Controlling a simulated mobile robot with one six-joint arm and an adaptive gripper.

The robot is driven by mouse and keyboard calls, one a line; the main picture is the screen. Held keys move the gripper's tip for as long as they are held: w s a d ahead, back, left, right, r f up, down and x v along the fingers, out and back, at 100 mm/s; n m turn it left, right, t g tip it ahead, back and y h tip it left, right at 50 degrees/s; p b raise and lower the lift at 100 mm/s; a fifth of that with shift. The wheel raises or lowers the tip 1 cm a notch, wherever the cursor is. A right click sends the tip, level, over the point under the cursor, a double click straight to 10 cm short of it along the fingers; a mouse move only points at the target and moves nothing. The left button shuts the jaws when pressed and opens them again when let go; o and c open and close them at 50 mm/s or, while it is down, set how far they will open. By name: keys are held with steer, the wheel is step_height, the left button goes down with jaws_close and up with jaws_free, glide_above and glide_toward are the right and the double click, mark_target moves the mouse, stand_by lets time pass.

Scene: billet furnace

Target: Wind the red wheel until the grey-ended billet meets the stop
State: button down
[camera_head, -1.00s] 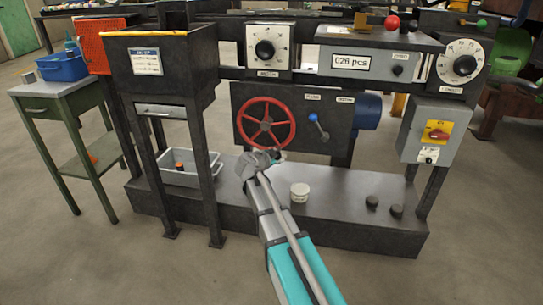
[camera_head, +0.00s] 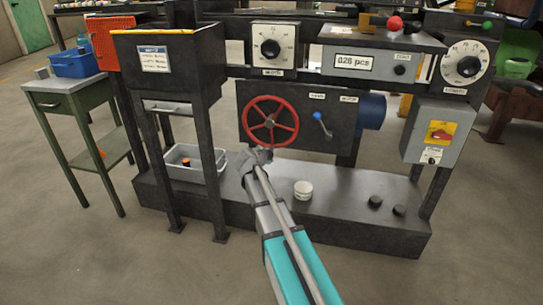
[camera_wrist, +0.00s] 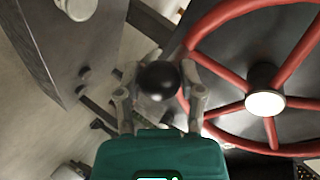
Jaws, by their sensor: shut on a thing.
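The red wheel (camera_head: 271,121) stands upright on the dark front panel of the machine, and its spokes and rim fill the right of the wrist view (camera_wrist: 262,78). My gripper (camera_head: 264,155) is at the wheel's lower edge in the head view. In the wrist view, my gripper (camera_wrist: 160,100) is shut on a dark round-ended knob (camera_wrist: 158,80) beside the rim. The knob looks like the wheel's handle, but its joint to the rim is hidden. I cannot make out the grey-ended billet or the stop in either view.
A blue lever (camera_head: 322,124) and a blue motor (camera_head: 372,111) are right of the wheel. A black hopper (camera_head: 170,75) stands at left. The floor in front is clear.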

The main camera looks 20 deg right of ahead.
steer(key=shift+d, duration=0.1)
steer(key=shift+c, duration=1)
jaws_free()
steer(key=shift+s, duration=0.1)
